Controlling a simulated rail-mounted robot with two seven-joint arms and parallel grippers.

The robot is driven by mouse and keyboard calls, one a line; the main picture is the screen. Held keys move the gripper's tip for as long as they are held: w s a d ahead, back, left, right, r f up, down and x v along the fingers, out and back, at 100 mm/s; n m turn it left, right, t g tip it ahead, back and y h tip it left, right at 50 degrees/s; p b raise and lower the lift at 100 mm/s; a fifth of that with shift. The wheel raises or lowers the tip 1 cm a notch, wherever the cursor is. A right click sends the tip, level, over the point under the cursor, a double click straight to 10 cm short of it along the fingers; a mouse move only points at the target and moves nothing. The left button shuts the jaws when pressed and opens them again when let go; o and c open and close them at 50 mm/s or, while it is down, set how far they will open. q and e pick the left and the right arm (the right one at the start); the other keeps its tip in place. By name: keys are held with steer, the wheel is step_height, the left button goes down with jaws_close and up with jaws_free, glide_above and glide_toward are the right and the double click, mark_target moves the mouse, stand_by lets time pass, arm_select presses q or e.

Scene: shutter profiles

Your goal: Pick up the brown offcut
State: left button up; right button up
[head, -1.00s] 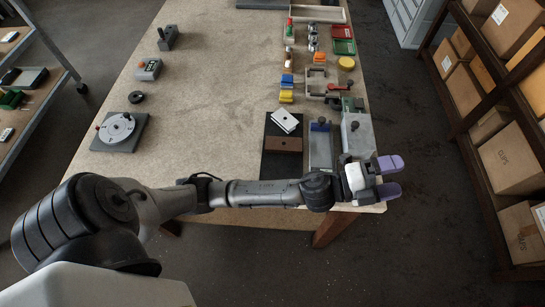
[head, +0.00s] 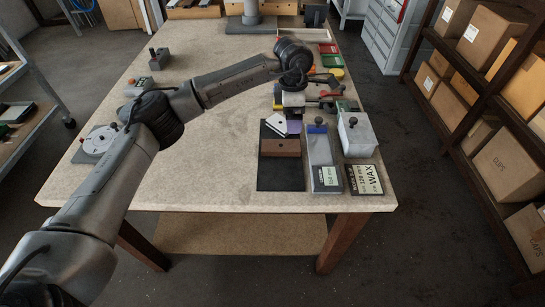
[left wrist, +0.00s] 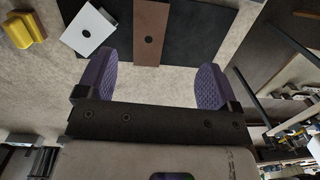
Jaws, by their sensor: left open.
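The brown offcut (head: 280,148) is a flat brown piece with a dark hole. It lies on the black mat (head: 281,176) near the table's front edge, and shows at the top of the left wrist view (left wrist: 151,32). A white piece with a hole (head: 276,122) lies behind it, partly hidden by my gripper in the head view. My left gripper (head: 292,124) is over the far end of the mat, apart from the offcut. In the left wrist view its purple fingers (left wrist: 158,70) are wide open with nothing between them; the offcut is beyond them. My right gripper is out of view.
A grey tool with a blue part (head: 319,150) and a grey box with a dark knob (head: 357,138) stand right of the mat. A WAX card (head: 366,180) lies in front. A yellow block (left wrist: 24,28) shows in the wrist view. The table's left middle is clear.

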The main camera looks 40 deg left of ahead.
arm_select(q)
steer(key=a+y, duration=0.1)
steer(key=a, duration=0.2)
steer(key=b, duration=0.2)
glide_above(282, 144)
step_height(282, 144, down, 6)
steer(key=shift+s+d+f, duration=0.1)
steer(key=shift+d, duration=0.05)
steer(key=shift+f, duration=0.65)
steer(key=shift+s+d+f+b, duration=0.15)
steer(key=shift+f+b, duration=1.05)
steer(key=shift+f, duration=1.4)
steer(key=shift+c, duration=0.4)
steer(key=c, duration=0.9)
steer(key=shift+r, duration=0.1)
steer(key=shift+c, duration=0.2)
